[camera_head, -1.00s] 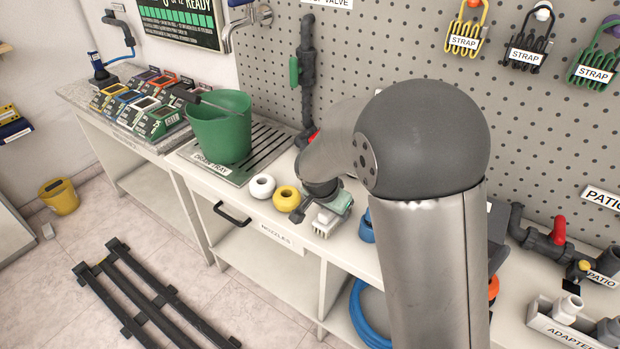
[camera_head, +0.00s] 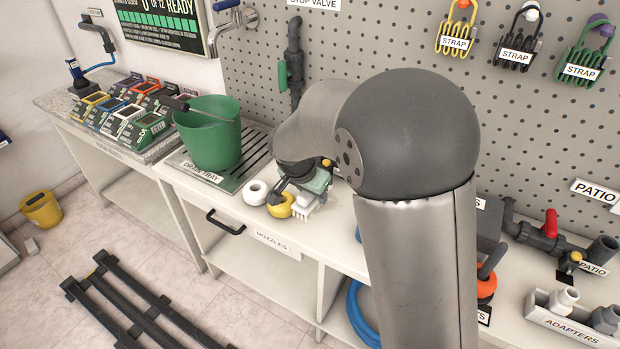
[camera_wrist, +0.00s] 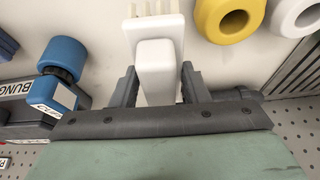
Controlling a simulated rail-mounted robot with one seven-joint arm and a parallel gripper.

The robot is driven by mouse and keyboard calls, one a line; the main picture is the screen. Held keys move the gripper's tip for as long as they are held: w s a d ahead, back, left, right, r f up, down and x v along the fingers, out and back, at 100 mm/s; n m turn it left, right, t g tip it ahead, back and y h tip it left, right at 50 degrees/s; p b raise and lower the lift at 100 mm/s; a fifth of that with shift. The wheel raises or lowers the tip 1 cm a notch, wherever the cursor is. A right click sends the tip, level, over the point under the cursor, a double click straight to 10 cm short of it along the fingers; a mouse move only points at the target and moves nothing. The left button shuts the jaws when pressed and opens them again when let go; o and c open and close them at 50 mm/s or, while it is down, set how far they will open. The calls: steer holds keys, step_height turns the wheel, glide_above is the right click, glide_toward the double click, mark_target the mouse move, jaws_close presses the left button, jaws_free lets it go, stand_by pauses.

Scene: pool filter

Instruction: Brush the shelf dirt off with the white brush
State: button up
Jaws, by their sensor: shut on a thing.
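My gripper (camera_wrist: 158,78) is shut on the white brush (camera_wrist: 157,55), with one dark finger on each side of its block. The brush's pale bristles point to the top of the wrist view. In the head view my gripper (camera_head: 300,186) is partly hidden by my arm, and the brush (camera_head: 308,208) shows just below it, over the white counter beside the yellow ring. I cannot tell whether the bristles touch the counter. I cannot make out any shelf dirt in either view.
A yellow ring (camera_head: 279,205) and a white ring (camera_head: 256,192) stand left of the brush. A green bucket (camera_head: 208,135) stands on the drain tray (camera_head: 245,172). A blue nozzle (camera_wrist: 64,58) is at the left in the wrist view. Open shelves (camera_head: 250,290) lie below the counter.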

steer(key=shift+r+p, duration=0.7)
steer(key=shift+r, duration=0.95)
